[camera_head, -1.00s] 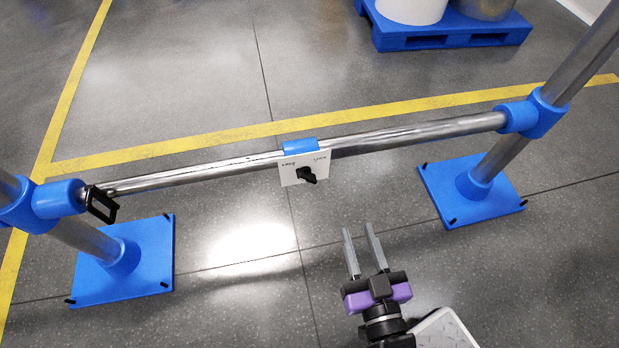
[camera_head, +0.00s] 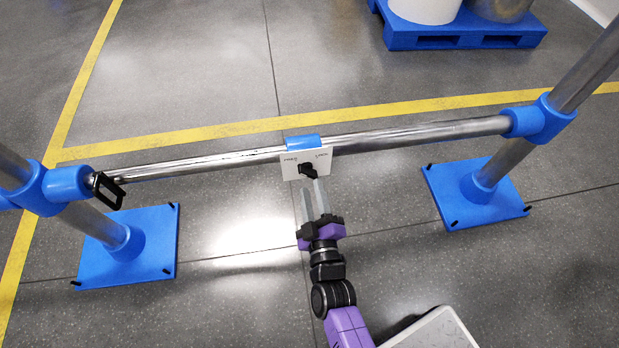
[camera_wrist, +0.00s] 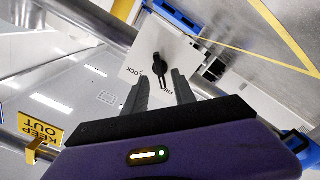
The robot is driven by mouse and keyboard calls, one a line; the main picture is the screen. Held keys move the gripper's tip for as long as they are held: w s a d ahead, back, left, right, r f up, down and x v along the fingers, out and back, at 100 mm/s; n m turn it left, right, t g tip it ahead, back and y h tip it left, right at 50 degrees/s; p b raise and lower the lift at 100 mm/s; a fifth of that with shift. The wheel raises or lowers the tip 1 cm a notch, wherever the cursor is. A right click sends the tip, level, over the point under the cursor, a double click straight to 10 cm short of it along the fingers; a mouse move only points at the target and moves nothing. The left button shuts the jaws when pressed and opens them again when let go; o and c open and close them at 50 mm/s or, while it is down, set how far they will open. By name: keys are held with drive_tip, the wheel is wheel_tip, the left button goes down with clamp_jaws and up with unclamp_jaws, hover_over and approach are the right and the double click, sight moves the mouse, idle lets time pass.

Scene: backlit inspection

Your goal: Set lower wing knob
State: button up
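A black wing knob (camera_head: 307,170) sits on a small white plate (camera_head: 322,163) clipped by a blue bracket to the middle of the horizontal metal rail. The plate is marked FREE on the left and LOCK on the right. The knob also shows in the wrist view (camera_wrist: 157,60), just beyond my fingertips. My gripper (camera_head: 313,190) is below and in front of the plate, fingers pointing at it. Its two grey fingers are apart with nothing between them, as the wrist view shows (camera_wrist: 157,80). Whether a fingertip touches the plate, I cannot tell.
The metal rail (camera_head: 215,162) spans between two blue-jointed posts. Blue base plates (camera_head: 158,262) and (camera_head: 450,205) stand left and right. A black bracket (camera_head: 106,190) sits at the rail's left end. A blue pallet (camera_head: 470,38) stands behind. A yellow KEEP OUT sign (camera_wrist: 42,128) shows in the wrist view.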

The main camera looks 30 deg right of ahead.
sight(309, 177)
drive_tip(key=shift+b+x, duration=0.45)
drive_tip(key=shift+x, duration=1.8)
clamp_jaws()
